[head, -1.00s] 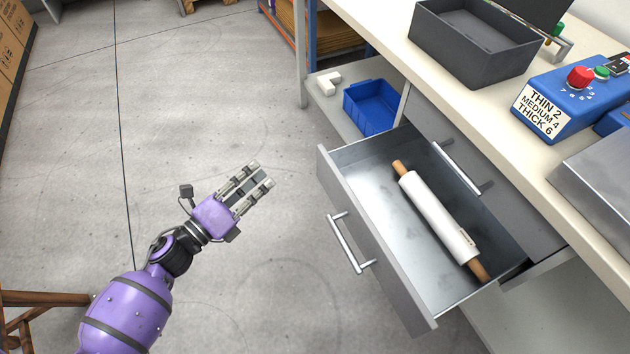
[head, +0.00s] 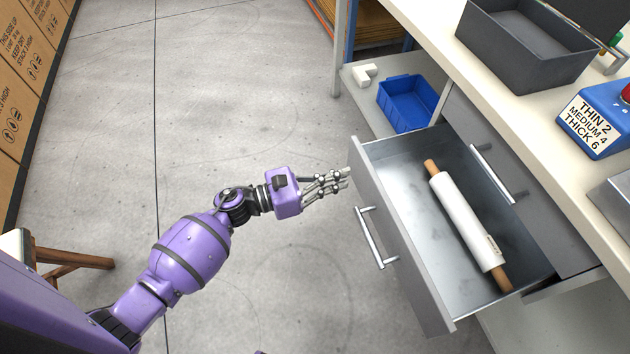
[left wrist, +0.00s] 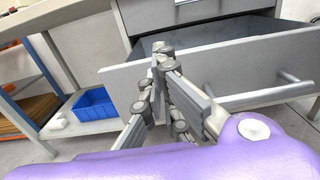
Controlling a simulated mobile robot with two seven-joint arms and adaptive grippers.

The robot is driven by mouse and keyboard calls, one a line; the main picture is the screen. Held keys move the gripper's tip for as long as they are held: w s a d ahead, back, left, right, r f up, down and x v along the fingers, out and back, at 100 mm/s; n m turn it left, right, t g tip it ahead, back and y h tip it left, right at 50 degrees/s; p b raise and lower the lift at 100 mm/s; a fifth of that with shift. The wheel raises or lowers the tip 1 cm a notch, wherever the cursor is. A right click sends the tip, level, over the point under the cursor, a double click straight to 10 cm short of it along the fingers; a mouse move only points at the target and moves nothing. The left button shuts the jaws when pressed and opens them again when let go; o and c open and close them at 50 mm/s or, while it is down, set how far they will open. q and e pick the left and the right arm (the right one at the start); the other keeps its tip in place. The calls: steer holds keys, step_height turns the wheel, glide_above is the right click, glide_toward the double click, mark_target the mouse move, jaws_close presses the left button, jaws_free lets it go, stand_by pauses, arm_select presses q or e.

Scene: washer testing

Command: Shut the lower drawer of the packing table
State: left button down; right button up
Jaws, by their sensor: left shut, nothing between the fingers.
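The lower drawer (head: 405,240) of the packing table (head: 468,82) is pulled out, with a white roll on a wooden core (head: 463,218) lying inside. Its front panel carries a bar handle (head: 371,238). My left gripper (head: 346,178) is shut and empty, pointing right at the far end of the drawer front, close to it. In the left wrist view the fingers (left wrist: 160,52) overlap the drawer front (left wrist: 228,72); I cannot tell whether they touch it. The upper drawer (head: 520,180) is shut. My right gripper is not in view.
A blue bin (head: 408,104) and a white block (head: 365,75) sit on the low shelf beyond the drawer. A grey tray (head: 525,45) and a blue device (head: 595,118) stand on the tabletop. Stacked cartons (head: 30,70) and a wooden stool (head: 55,258) are at left. The floor between is clear.

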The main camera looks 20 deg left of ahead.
mark_target(367, 170)
arm_select(q)
steer(key=x, duration=0.4)
steer(key=shift+d, duration=0.2)
steer(key=shift+w+d, duration=0.1)
steer(key=shift+w, duration=0.05)
steer(key=shift+b+x, duration=4)
steer(key=shift+x, duration=7.15)
steer(key=shift+f, duration=0.1)
